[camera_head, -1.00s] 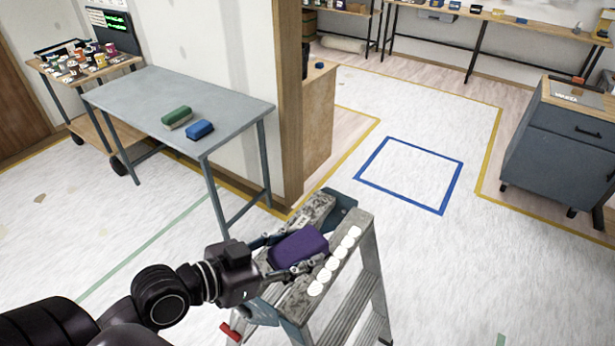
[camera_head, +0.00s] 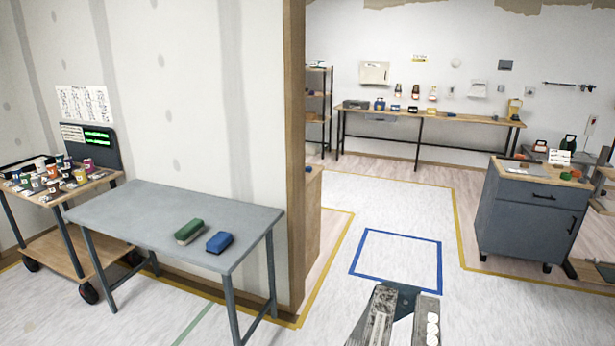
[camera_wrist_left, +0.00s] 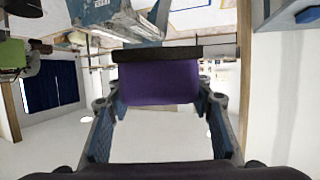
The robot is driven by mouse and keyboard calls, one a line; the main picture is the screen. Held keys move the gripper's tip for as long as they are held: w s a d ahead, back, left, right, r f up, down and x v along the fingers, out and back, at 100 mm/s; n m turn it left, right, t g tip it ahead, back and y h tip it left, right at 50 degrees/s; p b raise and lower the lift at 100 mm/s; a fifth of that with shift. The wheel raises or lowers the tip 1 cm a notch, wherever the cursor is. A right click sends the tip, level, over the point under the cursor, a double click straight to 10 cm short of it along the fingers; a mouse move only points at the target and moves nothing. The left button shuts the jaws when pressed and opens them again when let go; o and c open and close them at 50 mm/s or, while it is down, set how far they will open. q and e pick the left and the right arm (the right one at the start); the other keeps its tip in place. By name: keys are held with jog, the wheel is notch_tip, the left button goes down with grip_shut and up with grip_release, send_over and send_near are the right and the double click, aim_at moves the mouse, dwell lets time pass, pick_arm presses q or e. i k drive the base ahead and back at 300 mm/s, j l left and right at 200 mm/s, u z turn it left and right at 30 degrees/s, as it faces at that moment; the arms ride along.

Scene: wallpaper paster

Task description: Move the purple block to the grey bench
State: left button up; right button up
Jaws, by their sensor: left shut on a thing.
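The purple block (camera_wrist_left: 158,88), with a black layer along one side, is between the fingers of my left gripper (camera_wrist_left: 160,80) in the left wrist view. The gripper is shut on it. Neither this gripper nor the purple block shows in the head view. The grey bench (camera_head: 130,212) stands at the left in the head view, against the wall. A green block (camera_head: 189,231) and a blue block (camera_head: 219,242) lie side by side near its right end. The left part of its top is bare. My right gripper is in neither view.
A wooden cart (camera_head: 62,243) with several cups is left of the bench. A wooden post (camera_head: 294,150) rises by the bench's right end. A grey cabinet (camera_head: 525,222) is at the right. The blue-taped floor square is clear.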

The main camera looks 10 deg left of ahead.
aim_at(164, 214)
jog(key=j, duration=0.5)
jog(key=i+j, duration=0.15)
jog(key=j, duration=0.3)
jog(key=j+u, duration=0.1)
jog(key=j, duration=0.4)
jog(key=i+j, duration=0.15)
jog(key=j, duration=0.3)
jog(key=i+j, duration=0.1)
jog(key=j, duration=0.4)
jog(key=i+j, duration=0.25)
jog(key=i, duration=0.15)
jog(key=i+j+u, duration=0.1)
jog(key=i+j, duration=0.15)
jog(key=i, duration=0.15)
jog(key=i+j, duration=0.25)
jog(key=i, duration=0.15)
jog(key=i+j+u, duration=0.1)
jog(key=i, duration=0.3)
jog(key=i+l, duration=0.1)
jog(key=i, duration=0.5)
